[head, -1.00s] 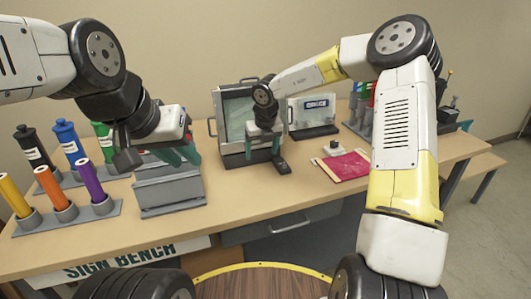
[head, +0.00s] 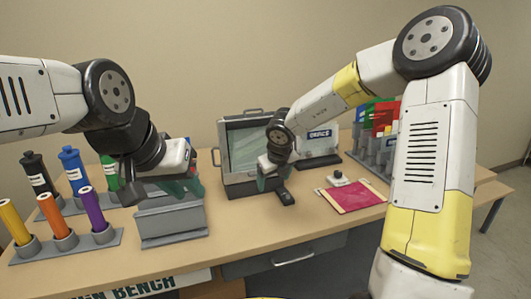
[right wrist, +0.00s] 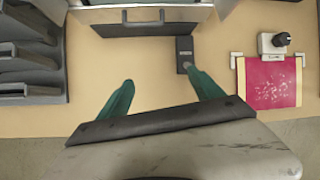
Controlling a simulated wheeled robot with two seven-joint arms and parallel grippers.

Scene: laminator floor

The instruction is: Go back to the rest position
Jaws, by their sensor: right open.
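My left gripper (head: 180,188) hangs over the grey stepped block (head: 172,226) at the left of the bench. Its teal fingers are partly hidden, and I cannot tell how far apart they are. My right gripper (head: 270,184) is at the front right corner of the open grey case (head: 236,188), partly covering it in the head view. In the right wrist view its two teal fingers (right wrist: 162,93) are spread wide with only bare bench top between them. A small black device (head: 285,197) lies close by it on the bench.
A rack of coloured cylinders (head: 62,238) stands at the left. A magenta sheet (head: 355,195) lies on the right with a small knobbed tool (head: 338,180) behind it. The bench front is clear.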

